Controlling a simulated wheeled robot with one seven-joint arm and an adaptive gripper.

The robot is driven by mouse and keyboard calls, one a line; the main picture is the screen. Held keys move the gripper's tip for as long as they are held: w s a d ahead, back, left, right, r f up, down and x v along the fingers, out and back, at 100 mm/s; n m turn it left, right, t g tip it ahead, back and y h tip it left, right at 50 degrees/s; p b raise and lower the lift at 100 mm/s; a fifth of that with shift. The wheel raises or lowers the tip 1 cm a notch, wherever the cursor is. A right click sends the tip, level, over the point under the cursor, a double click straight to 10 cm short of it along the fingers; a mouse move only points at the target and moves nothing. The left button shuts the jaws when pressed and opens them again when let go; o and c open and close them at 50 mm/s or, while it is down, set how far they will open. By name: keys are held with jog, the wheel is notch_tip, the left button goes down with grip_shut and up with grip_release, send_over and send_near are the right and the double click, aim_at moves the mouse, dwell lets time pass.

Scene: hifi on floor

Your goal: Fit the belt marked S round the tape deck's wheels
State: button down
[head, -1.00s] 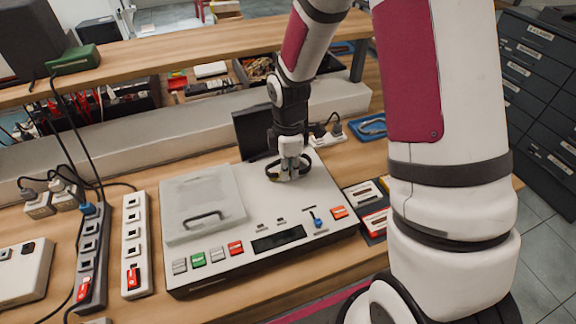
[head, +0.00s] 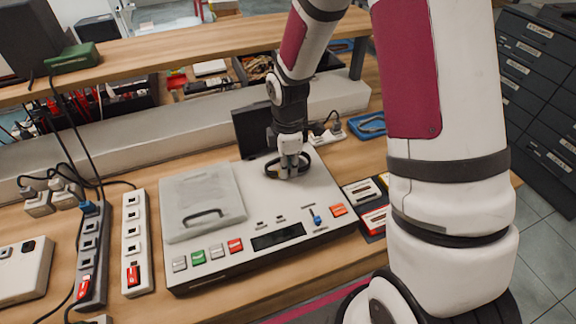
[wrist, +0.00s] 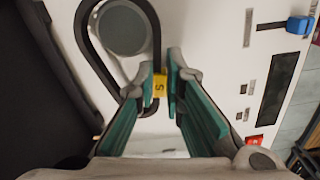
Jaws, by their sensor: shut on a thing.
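The tape deck (head: 325,190) is a white unit on the bench. My gripper (head: 289,170) is over its back right part. In the wrist view my gripper (wrist: 163,72) is shut on the black belt (wrist: 88,48) at its yellow tag marked S (wrist: 159,86). The belt is an open loop, and it also shows in the head view (head: 274,172). A round grey wheel (wrist: 122,28) shows inside the loop, apart from the held side. I cannot tell whether the belt rests on the deck. Other wheels are not clearly seen.
A clear lid (head: 205,195) with a handle covers the deck's left part. Buttons and a blue slider (head: 317,221) line its front. A dark upright panel (head: 252,130) stands behind it. Cassettes (head: 362,192) lie to the right, and power strips (head: 135,240) to the left.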

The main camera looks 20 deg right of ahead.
jog(key=shift+f, duration=1)
dwell(1.8)
jog(key=c, duration=1.6)
grip_release()
jog(key=shift+r, duration=0.1)
jog(key=shift+w+r, duration=0.1)
jog(key=shift+r, duration=0.2)
notch_tip(320, 180, up, 17)
jog(key=p, duration=0.3)
jog(key=shift+r, duration=0.1)
